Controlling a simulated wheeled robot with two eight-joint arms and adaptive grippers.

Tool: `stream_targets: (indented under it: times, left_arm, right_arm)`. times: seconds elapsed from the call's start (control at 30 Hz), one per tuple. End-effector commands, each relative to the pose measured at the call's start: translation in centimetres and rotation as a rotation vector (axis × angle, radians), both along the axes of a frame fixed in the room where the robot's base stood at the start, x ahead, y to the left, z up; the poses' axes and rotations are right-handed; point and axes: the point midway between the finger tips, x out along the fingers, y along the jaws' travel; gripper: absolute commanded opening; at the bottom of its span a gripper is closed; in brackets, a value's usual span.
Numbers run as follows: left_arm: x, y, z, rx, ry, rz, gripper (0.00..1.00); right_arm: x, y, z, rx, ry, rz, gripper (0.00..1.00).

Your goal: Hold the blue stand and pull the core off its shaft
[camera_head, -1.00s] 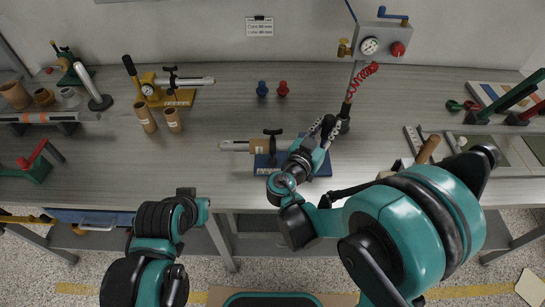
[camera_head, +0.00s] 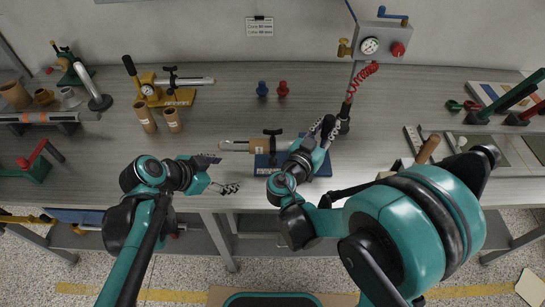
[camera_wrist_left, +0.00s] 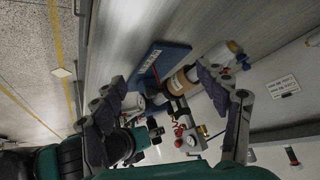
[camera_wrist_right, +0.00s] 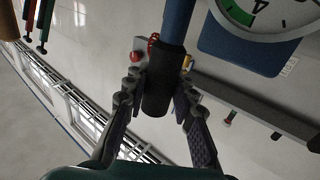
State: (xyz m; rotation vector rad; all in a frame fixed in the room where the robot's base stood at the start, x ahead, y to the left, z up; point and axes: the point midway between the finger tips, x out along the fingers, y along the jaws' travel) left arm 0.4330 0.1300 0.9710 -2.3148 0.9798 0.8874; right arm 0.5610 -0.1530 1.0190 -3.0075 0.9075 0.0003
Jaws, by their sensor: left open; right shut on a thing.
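The blue stand (camera_head: 322,164) is on the bench near its front edge, partly hidden by my right arm. Its shaft points left and carries a tan core (camera_head: 236,146). The left wrist view shows the blue base (camera_wrist_left: 160,63) and the brown core (camera_wrist_left: 181,82) ahead between the fingers. My left gripper (camera_head: 217,174) is open and empty, left of and nearer than the core, apart from it. My right gripper (camera_wrist_right: 158,88) is shut on a black grip (camera_wrist_right: 165,75) on a blue bar, beside a gauge (camera_wrist_right: 265,12). My right arm hides much of the stand in the head view.
A yellow stand (camera_head: 178,97) with a bare silver shaft is at the back left, with two tan tubes (camera_head: 147,118) near it. Blue and red knobs (camera_head: 283,89) stand mid-bench. A regulator with a red hose (camera_head: 360,80) is behind the stand. Bench left of the core is clear.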

Motion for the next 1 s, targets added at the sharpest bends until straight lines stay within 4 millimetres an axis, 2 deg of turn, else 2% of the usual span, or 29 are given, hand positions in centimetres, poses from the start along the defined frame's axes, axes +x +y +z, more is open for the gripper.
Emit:
stream_targets:
  times: [0.03,0.2,0.47,0.67,1.0]
  left_arm:
    - [1.0,0.1,0.3,0.001,-0.051,-0.062,0.74]
    - [3.4,0.0,1.6,0.018,-0.243,-0.254,0.74]
    - [5.1,0.1,2.6,0.045,-0.409,-0.38,0.74]
    - [5.9,-0.8,2.0,0.048,-0.422,-0.392,0.74]
    - [8.9,-4.2,-0.7,0.048,-0.42,-0.392,0.74]
  right_arm:
    - [0.0,0.0,0.0,0.0,0.0,0.0,0.0]
    - [0.0,0.0,0.0,0.0,0.0,0.0,0.0]
    - [0.0,0.0,0.0,0.0,0.0,0.0,0.0]
    - [0.0,0.0,0.0,0.0,0.0,0.0,0.0]
    - [0.0,0.0,0.0,0.0,0.0,0.0,0.0]
